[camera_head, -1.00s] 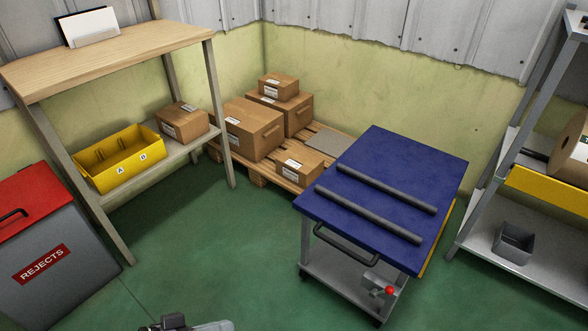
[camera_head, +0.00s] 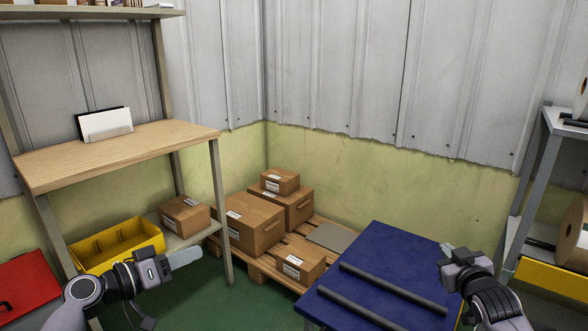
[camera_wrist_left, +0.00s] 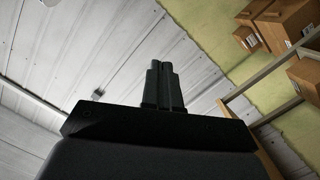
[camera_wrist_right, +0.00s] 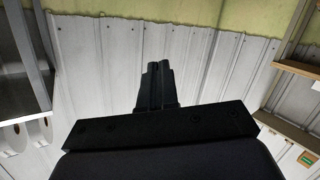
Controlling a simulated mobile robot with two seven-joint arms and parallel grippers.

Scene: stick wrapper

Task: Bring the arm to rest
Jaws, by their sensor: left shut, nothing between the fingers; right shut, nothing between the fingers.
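My left gripper (camera_head: 184,257) is in the lower left of the head view, held up in front of the yellow bin and shelf, and pointing right. Its fingers (camera_wrist_left: 164,86) are together and empty in the left wrist view. My right gripper (camera_head: 447,248) is at the lower right of the head view, in front of the right edge of the blue-topped cart (camera_head: 392,246). Its fingers (camera_wrist_right: 157,87) are together and empty in the right wrist view. Neither gripper holds anything.
Two dark bars (camera_head: 393,291) lie on the cart. Cardboard boxes (camera_head: 249,222) sit on a pallet in the corner. A wooden-topped bench (camera_head: 120,157) with a yellow bin (camera_head: 117,245) stands at left. A grey rack (camera_head: 541,165) with rolls is at right. Green floor shows between.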

